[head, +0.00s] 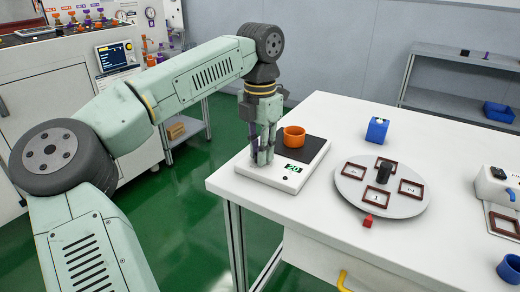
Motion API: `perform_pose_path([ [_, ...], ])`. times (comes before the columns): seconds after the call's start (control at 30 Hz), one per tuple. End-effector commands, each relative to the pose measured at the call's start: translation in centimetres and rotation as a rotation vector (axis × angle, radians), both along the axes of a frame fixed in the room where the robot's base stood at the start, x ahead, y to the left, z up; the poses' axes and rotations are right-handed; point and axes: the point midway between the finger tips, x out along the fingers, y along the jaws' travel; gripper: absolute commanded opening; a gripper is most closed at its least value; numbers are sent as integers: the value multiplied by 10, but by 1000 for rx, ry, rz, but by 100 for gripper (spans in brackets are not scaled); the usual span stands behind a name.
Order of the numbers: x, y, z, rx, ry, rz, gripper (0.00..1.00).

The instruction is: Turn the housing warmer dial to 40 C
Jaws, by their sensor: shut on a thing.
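The housing warmer (283,178) is a flat white unit on the table's left corner, with a dark plate (312,149) on top. A small green display (293,167) on it seems to read 20. My gripper (262,158) points straight down at the warmer's left part, left of the display. Its fingers are closed low on the warmer's top, where they hide the dial; the dial's setting cannot be seen. An orange cup-like housing (294,136) stands upright on the dark plate, just right of my gripper and apart from it.
Right of the warmer is a grey round turntable (407,207) with framed squares and a black upright piece (384,172). A red marker (368,221) sits at its front edge. A blue block (377,130) stands behind. A white device (497,188) and a blue ring (510,268) are far right.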

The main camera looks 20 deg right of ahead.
Motion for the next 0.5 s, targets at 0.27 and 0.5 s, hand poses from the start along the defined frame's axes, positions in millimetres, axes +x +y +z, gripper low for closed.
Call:
perform_pose_path([
  [0.27,0,0,0,0,1,-1,0],
  [0.5,-1,0,2,-1,2,-36,0],
])
